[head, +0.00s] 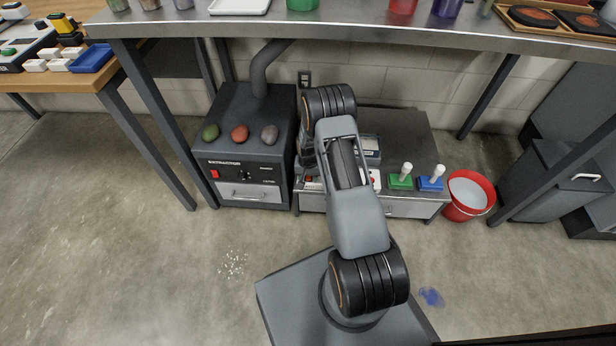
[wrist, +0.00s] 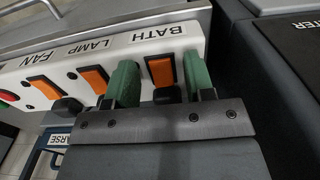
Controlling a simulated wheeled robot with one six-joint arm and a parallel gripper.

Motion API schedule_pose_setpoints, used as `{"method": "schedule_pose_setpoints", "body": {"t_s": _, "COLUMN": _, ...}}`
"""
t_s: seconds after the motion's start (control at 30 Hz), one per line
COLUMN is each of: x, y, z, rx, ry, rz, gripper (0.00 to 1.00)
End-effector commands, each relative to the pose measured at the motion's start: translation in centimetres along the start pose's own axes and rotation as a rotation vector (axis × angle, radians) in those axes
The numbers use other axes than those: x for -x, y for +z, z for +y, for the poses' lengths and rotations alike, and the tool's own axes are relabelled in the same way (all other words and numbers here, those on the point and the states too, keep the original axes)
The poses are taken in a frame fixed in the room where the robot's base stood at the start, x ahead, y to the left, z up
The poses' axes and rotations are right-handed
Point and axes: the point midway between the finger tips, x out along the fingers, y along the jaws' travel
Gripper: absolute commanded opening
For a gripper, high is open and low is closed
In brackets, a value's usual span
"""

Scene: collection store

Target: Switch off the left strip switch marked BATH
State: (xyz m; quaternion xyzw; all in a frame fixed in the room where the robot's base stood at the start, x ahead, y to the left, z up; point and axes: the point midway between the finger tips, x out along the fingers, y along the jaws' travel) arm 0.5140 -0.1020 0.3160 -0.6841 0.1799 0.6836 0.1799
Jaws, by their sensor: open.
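In the wrist view a white switch strip (wrist: 140,52) carries orange rocker switches labelled BATH, LAMP and FAN. The BATH switch (wrist: 161,70) lies between the two green fingertips of my open gripper (wrist: 160,78), one finger on each side of it. Whether the fingers touch the strip cannot be told. The LAMP switch (wrist: 94,78) is just left of the left finger, and the FAN switch (wrist: 45,88) is further left. In the head view the strip (head: 313,183) shows partly at the front of the low bench; my arm hides the gripper there.
The dark extractor box (head: 245,140), with three stones on top, stands left of the bench. Green (head: 400,181) and blue (head: 431,183) lever blocks sit at the bench's right. A red bucket (head: 468,196) stands beside it. A steel table (head: 340,33) spans above; open floor lies in front.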

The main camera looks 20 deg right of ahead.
Motion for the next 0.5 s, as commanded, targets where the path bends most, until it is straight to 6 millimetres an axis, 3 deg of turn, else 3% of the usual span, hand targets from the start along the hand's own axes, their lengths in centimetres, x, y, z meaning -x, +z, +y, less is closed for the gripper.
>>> {"method": "schedule_pose_setpoints", "body": {"t_s": 0.07, "x": 0.01, "y": 0.01, "z": 0.0, "rx": 0.0, "ry": 0.0, "rz": 0.0, "gripper": 0.46}}
{"method": "schedule_pose_setpoints", "body": {"t_s": 0.5, "x": 0.01, "y": 0.02, "z": -0.01, "rx": 0.0, "ry": 0.0, "rz": -0.001, "gripper": 0.04}}
